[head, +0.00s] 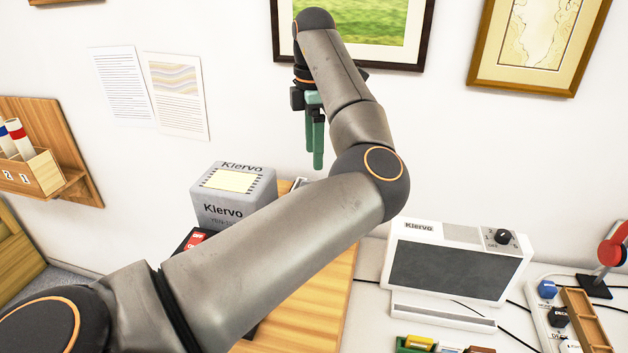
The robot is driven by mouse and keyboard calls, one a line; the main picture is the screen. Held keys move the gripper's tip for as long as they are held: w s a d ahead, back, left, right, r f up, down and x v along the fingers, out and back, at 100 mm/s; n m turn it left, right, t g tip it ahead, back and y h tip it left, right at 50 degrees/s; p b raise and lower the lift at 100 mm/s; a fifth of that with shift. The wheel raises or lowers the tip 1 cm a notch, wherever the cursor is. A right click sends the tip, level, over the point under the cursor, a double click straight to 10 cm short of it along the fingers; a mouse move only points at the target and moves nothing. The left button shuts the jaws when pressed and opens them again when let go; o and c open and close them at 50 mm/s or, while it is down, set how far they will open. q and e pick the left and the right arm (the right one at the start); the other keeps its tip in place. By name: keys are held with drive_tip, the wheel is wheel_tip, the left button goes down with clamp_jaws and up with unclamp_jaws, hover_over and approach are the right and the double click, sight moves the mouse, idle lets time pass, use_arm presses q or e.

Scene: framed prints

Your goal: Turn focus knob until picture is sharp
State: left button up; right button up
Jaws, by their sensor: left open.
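My left gripper (314,135) hangs in front of the white wall, its green fingers pointing down. It is open and holds nothing. A black round knob (502,237) sits at the top right of a white Klervo unit (459,235) with a dark grey front panel (448,270); an "OFF" mark shows by it. A grey Klervo box (232,207) with a pale panel on top stands below and left of the gripper. No knob marked as focus shows, and I cannot tell which picture it serves. My left arm hides part of the bench. My right gripper is out of view.
The wooden worktop (322,300) is partly behind my arm. At right are plugs in a white power strip (560,335), a wooden tray (580,318) and a red-and-black item (612,245). Framed prints (540,40) hang above; a wooden rack (45,140) is at left.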

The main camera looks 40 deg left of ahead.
use_arm(q)
wheel_tip(320, 180, down, 8)
drive_tip(key=shift+f, duration=0.1)
drive_tip(key=shift+c, duration=0.2)
clamp_jaws()
idle(0.6)
